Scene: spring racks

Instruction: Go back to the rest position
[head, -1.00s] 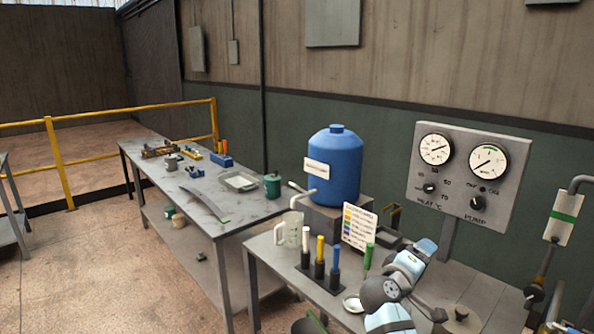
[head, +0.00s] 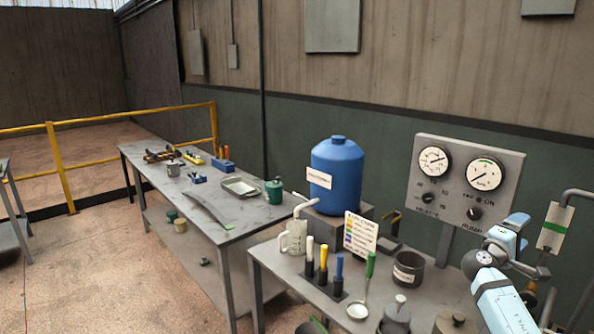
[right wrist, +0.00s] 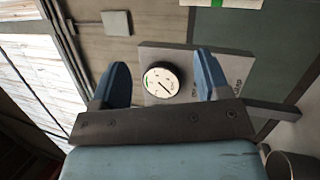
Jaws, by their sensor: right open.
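My right gripper (head: 514,228) is at the right of the head view, raised above the near bench and in front of the gauge panel. Its blue fingers also show in the right wrist view (right wrist: 163,80). They are apart, with nothing between them but the background panel and a dial. My left gripper is not in view.
The near bench (head: 300,268) holds a clear jug (head: 294,238), a rack of coloured tubes (head: 322,268), a green-handled ladle (head: 358,310), a dark pot (head: 408,270) and knobbed lids (head: 397,316). Behind stand a blue tank (head: 337,178) and the gauge panel (head: 462,186).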

